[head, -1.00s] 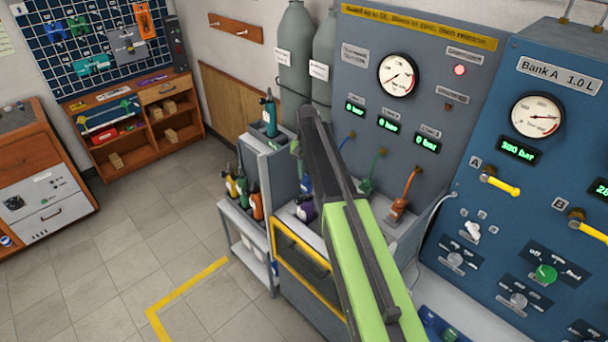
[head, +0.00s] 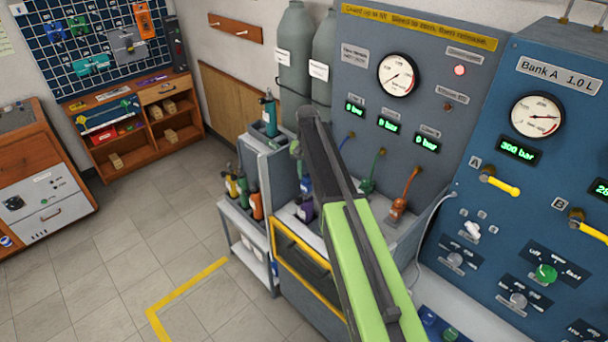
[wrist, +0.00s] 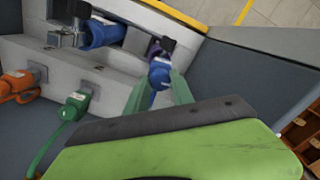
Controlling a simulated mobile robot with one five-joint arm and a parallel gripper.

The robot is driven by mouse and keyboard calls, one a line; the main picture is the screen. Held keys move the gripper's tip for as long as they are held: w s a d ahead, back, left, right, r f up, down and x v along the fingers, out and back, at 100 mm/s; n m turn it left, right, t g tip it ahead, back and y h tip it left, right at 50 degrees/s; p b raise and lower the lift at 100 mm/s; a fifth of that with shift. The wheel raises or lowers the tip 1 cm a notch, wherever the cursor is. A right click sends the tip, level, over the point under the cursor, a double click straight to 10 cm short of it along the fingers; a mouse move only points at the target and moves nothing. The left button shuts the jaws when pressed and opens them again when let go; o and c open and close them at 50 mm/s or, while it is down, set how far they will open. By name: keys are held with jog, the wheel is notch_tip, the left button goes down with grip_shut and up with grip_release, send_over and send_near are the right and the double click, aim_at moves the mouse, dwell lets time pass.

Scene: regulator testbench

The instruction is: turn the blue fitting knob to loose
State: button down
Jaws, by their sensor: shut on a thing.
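The blue fitting (wrist: 160,72) shows in the wrist view, with its blue hose running down from it. My gripper (wrist: 159,82) has its two greenish fingers on either side of it and is shut on its knob. In the head view, part of the blue fitting (head: 305,184) shows left of my arm, which hides most of the gripper. I cannot read the knob's loose or tight setting.
A green fitting (wrist: 75,105) and an orange fitting (wrist: 17,84) sit beside it. A blue cylinder (wrist: 103,33) is clamped nearby. A purple cylinder (head: 304,210) stands close to the grip. The floor (head: 150,240) at left is clear.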

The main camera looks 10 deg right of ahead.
aim_at(307, 176)
jog(key=c, duration=1.1)
grip_release()
jog(key=shift+r, duration=0.1)
notch_tip(307, 176, up, 17)
jog(key=p, duration=1.7)
jog(key=shift+r, duration=0.1)
